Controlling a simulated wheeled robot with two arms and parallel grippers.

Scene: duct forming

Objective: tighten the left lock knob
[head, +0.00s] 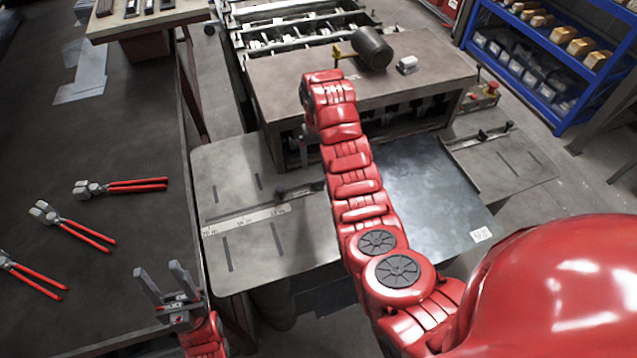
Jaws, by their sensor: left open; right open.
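The left lock knob (281,192) is a small dark knob with a dark bar on the left scale guide (245,219) of the machine's table. My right arm reaches across the machine, and its gripper (304,153) points down above and slightly right of that knob, apart from it as far as I can see. The arm hides most of this gripper; only some grey finger shows. My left gripper (168,284) is open and empty at the lower left, beside the dark workbench and far from the knob.
A metal sheet (425,185) lies on the machine table. The right guide has its own dark knob (482,135). A mallet (371,48) lies on the machine's top. Several red-handled pliers (120,186) lie on the dark bench (90,140). A blue shelf (570,75) stands at the right.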

